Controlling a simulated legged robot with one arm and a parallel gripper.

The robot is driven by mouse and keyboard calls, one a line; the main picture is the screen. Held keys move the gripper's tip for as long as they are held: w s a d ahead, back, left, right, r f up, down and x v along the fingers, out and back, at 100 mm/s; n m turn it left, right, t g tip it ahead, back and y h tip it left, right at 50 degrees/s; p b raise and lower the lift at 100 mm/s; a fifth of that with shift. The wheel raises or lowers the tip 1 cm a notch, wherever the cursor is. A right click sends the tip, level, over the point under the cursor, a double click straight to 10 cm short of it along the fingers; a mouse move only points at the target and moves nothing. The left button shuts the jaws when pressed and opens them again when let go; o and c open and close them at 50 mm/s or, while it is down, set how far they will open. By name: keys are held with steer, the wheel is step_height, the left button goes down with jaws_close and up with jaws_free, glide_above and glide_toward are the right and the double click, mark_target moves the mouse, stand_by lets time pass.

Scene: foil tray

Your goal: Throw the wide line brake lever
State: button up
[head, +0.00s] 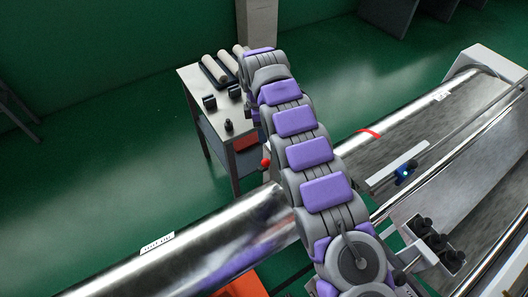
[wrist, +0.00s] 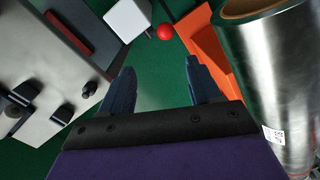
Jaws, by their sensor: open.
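A red ball knob (head: 266,162), which looks like a lever's end, shows in the head view just left of my arm, behind the big silver roll. The red knob also shows in the wrist view (wrist: 165,32), beside a pale block (wrist: 128,19). Any lever shaft under it is not clear. My gripper (wrist: 158,68) is open and empty, its two dark fingers apart. The knob appears beyond the fingertips, roughly in line with the gap and not touched. In the head view my arm hides the fingers.
The silver foil roll (head: 215,240) crosses the front and fills the right of the wrist view. An orange part (wrist: 207,52) lies between it and the fingers. A table (head: 193,82) with rolls and small dark parts stands at the back. Green floor is open at left.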

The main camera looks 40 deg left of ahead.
mark_target(266, 160)
steer(key=f+m+b, duration=0.4)
steer(key=f+m, duration=0.1)
steer(key=m, duration=0.3)
steer(key=d+f+m+b, duration=0.1)
steer(key=f+m+b, duration=0.4)
steer(key=m, duration=0.3)
steer(key=d+f+m+y+b, duration=0.1)
steer(key=f+m+b, duration=0.4)
steer(key=f+m, duration=0.2)
steer(key=shift+s+d+f+m, duration=0.15)
steer(key=shift+s+d+m, duration=0.1)
steer(key=shift+m, duration=0.45)
jaws_close()
